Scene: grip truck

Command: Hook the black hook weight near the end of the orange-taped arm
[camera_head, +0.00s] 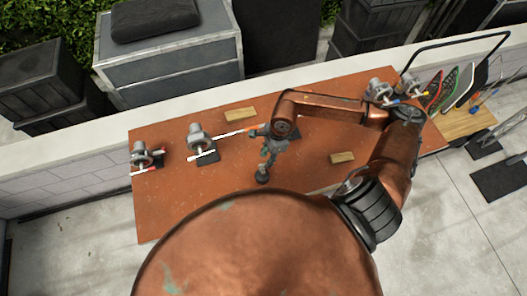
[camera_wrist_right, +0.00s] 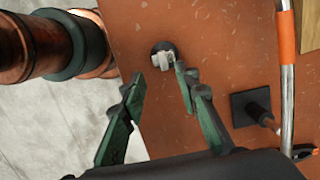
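The black hook weight (camera_head: 262,177) stands on the brown table, just below my right gripper in the head view. In the right wrist view, the weight (camera_wrist_right: 157,46) shows as a black disc with a pale grey hook on top. My right gripper (camera_head: 266,158) points down over it. In the right wrist view, its two fingers (camera_wrist_right: 160,76) are apart, with the hook near the gap between their tips, apparently not gripped. The orange-taped arm (camera_wrist_right: 287,85) is a grey rod with an orange band, right of the fingers; it also shows in the head view (camera_head: 228,134). My left gripper is not in view.
The arm's clamp stand (camera_head: 197,135) is left of my right gripper. Another clamp stand (camera_head: 142,155) is at the table's left end, and more are at the back right. Wooden blocks (camera_head: 240,114) and (camera_head: 342,157) lie on the table (camera_head: 170,205). The table's front left is clear.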

